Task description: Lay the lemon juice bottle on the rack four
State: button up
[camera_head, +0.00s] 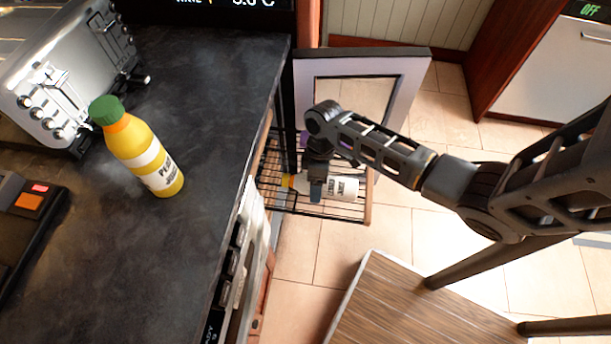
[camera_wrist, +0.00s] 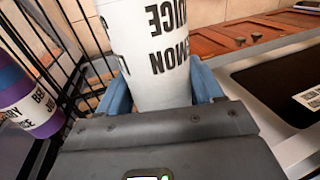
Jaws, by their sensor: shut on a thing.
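The lemon juice bottle (camera_head: 344,187) is white with black lettering and a yellow cap. In the head view it lies on its side over the wire rack (camera_head: 331,216), cap to the left. In the wrist view the bottle (camera_wrist: 158,60) stands between the blue fingers, its lettering upside down. My gripper (camera_head: 316,190) is shut around its body; it also shows in the wrist view (camera_wrist: 165,95). I cannot tell whether the bottle touches the rack wires. The rack's number is not visible. My arm partly hides the rack's back.
A purple berry juice bottle (camera_wrist: 30,103) is beside the rack wires. An open door (camera_head: 413,90) stands behind the rack. A yellow pear juice bottle (camera_head: 146,157) and a toaster (camera_head: 62,80) stand on the dark counter (camera_head: 150,260). A wooden stool seat (camera_head: 420,305) is in front.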

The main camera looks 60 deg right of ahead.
aim_at(317, 206)
jog(key=shift+f+b, duration=3.45)
jog(key=shift+f, duration=0.55)
jog(key=shift+s+f, duration=0.1)
jog(key=shift+f, duration=0.2)
jog(key=o, duration=1.2)
jog(key=shift+f, duration=0.1)
jog(key=shift+o, duration=1.4)
jog(key=shift+d+r, duration=0.1)
jog(key=shift+r, duration=0.3)
jog(key=v, duration=0.7)
jog(key=shift+r, duration=0.4)
